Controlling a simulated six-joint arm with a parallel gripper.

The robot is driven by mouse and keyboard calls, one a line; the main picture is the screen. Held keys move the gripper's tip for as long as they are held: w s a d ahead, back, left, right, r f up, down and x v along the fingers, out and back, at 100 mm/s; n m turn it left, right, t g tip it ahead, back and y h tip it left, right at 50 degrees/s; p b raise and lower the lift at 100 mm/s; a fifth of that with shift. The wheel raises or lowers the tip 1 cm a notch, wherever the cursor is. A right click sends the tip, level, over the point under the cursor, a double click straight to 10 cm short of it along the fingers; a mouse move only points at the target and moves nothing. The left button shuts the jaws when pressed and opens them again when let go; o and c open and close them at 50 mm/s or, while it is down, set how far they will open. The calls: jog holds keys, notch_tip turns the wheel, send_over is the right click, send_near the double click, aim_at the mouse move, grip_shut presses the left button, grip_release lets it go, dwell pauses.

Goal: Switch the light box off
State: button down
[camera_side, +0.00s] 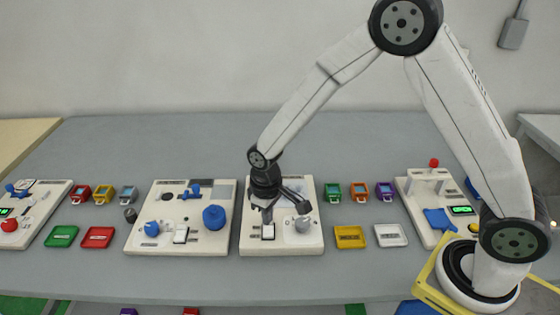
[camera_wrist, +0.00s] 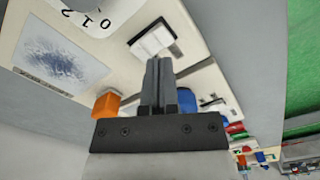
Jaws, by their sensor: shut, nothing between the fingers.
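My gripper (camera_side: 267,214) is over the front of the middle cream panel (camera_side: 250,246), pointing down. In the wrist view its fingers (camera_wrist: 158,64) are together with nothing between them. A white rocker switch (camera_wrist: 152,40) on the panel shows just beyond the fingertips; it also shows below the gripper in the side view (camera_side: 268,232). I cannot tell whether the fingers touch it, nor which way it is rocked. No part is clearly labelled as the light box. A mottled blue-white square (camera_wrist: 60,55) lies on the panel beside the switch, and its lit state is unclear.
Coloured blocks and trays stand between panels. The table's front strip is clear.

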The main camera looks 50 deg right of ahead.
aim_at(270, 232)
jog(key=shift+r, duration=1.8)
jog(key=shift+d, duration=0.1)
jog(key=shift+s+d+r, duration=0.15)
jog(key=s+d+r+m+t, duration=0.1)
jog(key=s+d+r, duration=0.1)
jog(key=s+d, duration=0.2)
jog(key=s+d+r+m+t, duration=0.1)
jog(key=s+d+r+m, duration=0.1)
jog(key=s+d, duration=0.3)
jog(key=s, duration=0.3)
jog(key=shift+s+r+t, duration=0.25)
jog(key=shift+s+t, duration=0.05)
jog(key=shift+s, duration=0.05)
